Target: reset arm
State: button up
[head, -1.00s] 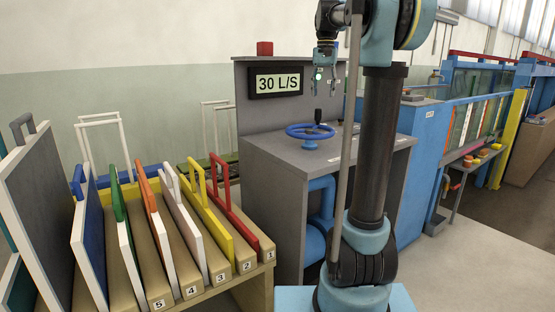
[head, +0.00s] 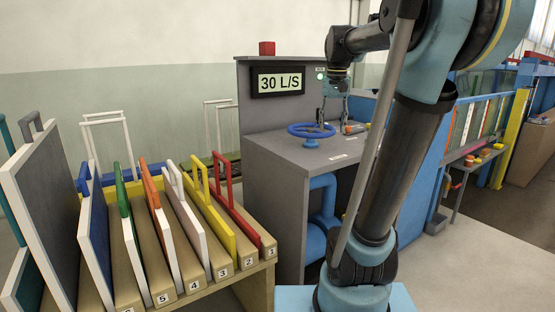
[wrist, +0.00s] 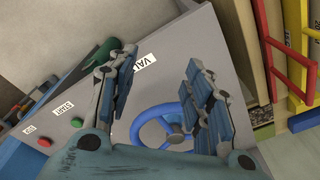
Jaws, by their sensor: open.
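My arm leans to the right in the head view. My gripper (head: 334,118) hangs over the grey console and looks small there, partly against the console's back panel. In the wrist view my gripper (wrist: 160,62) shows its two fingers spread wide apart, with nothing between them. The blue handwheel (head: 311,130) on the console top is close to the fingers in the head view. It also shows in the wrist view (wrist: 137,128), partly covered by the right finger. I cannot tell the exact gap between fingers and wheel.
A wooden rack (head: 262,283) of coloured-frame panels stands at left. Green (wrist: 77,122) and red (wrist: 43,142) buttons lie beside the wheel. Blue flume structures stand at right.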

jog(key=s+f+n, duration=0.1)
jog(key=s+f, duration=1)
jog(key=f, duration=0.2)
jog(key=s+f+n+t, duration=0.1)
jog(key=s+f, duration=1)
jog(key=f, duration=0.3)
jog(key=shift+f, duration=0.2)
jog(key=shift+d, duration=0.1)
jog(key=shift+w+f, duration=0.2)
jog(key=shift+w, duration=0.3)
dwell(2.2)
